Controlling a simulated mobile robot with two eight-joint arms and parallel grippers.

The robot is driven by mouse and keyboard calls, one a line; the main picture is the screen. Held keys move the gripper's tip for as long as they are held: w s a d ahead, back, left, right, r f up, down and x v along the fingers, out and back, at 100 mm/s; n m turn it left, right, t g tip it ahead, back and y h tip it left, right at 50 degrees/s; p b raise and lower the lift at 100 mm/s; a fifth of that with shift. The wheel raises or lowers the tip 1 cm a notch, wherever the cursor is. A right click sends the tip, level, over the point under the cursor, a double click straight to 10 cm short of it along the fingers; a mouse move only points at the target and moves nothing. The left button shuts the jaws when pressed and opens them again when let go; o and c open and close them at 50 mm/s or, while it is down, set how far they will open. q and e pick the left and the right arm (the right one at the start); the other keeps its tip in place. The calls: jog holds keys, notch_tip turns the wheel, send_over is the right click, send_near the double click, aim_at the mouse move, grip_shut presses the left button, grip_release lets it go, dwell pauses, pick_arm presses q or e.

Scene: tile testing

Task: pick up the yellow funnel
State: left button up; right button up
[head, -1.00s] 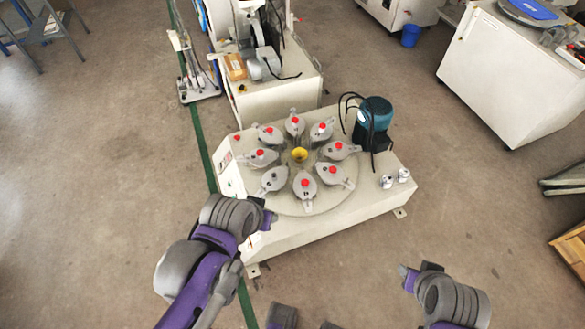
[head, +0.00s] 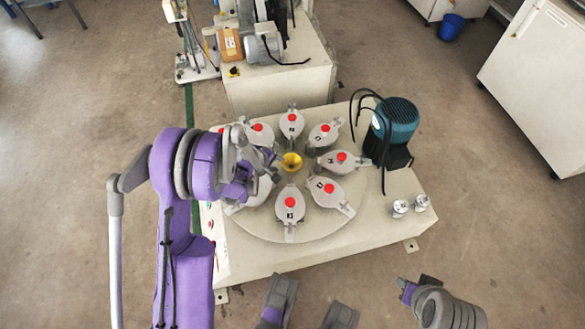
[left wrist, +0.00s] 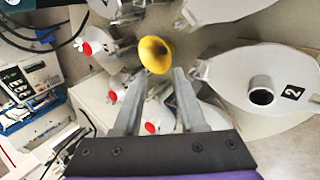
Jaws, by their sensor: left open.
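The yellow funnel (head: 291,163) stands at the centre of the round turntable (head: 290,231), ringed by several grey pots with red knobs. My left gripper (head: 274,157) is just left of the funnel in the head view. In the left wrist view the funnel (left wrist: 155,54) shows its wide round mouth just beyond the two fingertips. The left gripper (left wrist: 159,74) is open, with nothing between its fingers. My left wrist covers part of the pots on the left. My right gripper (head: 408,288) is low on the right, away from the turntable; its jaws are unclear.
The grey pots (head: 290,207) stand close around the funnel. A teal motor (head: 396,120) with black cables rises at the turntable's back right. Two small metal cylinders (head: 410,206) sit on the machine's right side. A bench with a grey motor (head: 263,50) stands behind.

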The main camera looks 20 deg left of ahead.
pick_arm(q)
jog(key=b, duration=0.1)
send_near(286, 168)
jog(key=shift+n, duration=0.3)
jog(key=x, duration=0.4)
jog(key=shift+w+d+f, duration=0.1)
jog(key=shift+w, duration=0.05)
jog(key=shift+b+x, duration=1)
jog(key=shift+x, duration=2.15)
jog(key=shift+a, duration=0.2)
jog(key=shift+c, duration=0.2)
grip_shut()
